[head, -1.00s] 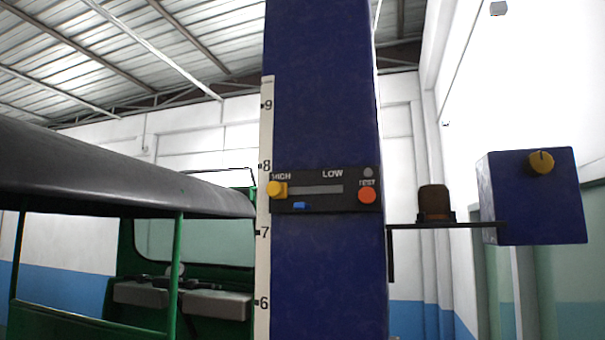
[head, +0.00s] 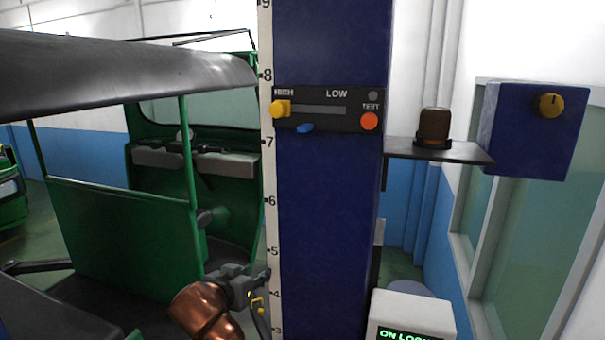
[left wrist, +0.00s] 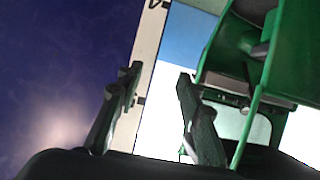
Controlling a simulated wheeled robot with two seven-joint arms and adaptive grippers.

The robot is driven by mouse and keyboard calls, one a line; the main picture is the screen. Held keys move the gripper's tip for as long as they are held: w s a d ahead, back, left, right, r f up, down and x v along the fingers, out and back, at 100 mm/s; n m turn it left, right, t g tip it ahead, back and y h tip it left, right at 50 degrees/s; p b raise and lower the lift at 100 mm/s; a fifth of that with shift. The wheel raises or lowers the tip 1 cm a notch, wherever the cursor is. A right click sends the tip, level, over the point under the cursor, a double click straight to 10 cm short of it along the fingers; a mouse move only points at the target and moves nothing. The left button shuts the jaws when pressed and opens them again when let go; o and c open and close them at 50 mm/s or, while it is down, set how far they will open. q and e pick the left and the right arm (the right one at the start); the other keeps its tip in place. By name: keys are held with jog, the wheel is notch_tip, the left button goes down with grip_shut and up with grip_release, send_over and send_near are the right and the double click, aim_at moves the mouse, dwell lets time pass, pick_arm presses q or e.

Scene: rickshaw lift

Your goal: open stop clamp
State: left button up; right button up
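A black panel (head: 325,109) is on the blue column (head: 322,210), with a yellow slider knob (head: 281,109) at the HIGH end of its slot. A small blue tab (head: 305,128) sticks out at the panel's lower edge. Nothing is labelled as a stop clamp, so I cannot tell which part it is. My left gripper (head: 260,292) is low beside the column's scale, well below the panel. In the left wrist view my left gripper (left wrist: 157,90) has its two fingers apart with nothing between them. My right gripper is not in view.
A green rickshaw (head: 115,220) with a dark roof stands left of the column. At right are a shelf with a brown lamp (head: 434,122), a blue box with a yellow dial (head: 549,105), and a pale box with a green display (head: 411,325). A white scale (head: 268,180) runs down the column.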

pick_arm(q)
jog(key=s+d+r+t+h, duration=0.1)
jog(key=s+d+r, duration=0.15)
jog(key=r, duration=0.85)
jog(key=s+d+r+t, duration=0.15)
jog(key=d+r, duration=0.25)
jog(key=r, duration=0.7)
jog(key=t+h, duration=0.1)
jog(key=t, duration=0.1)
send_near(302, 128)
jog(key=x, duration=0.3)
jog(key=shift+m, duration=0.3)
jog(key=p+x, duration=0.3)
jog(key=x, duration=0.3)
jog(key=shift+w+r, duration=0.15)
jog(key=shift+w, duration=0.15)
jog(key=shift+w+d+p, duration=0.25)
jog(key=shift+w+p, duration=0.15)
jog(key=shift+w, duration=0.25)
jog(key=shift+c, duration=0.3)
grip_shut()
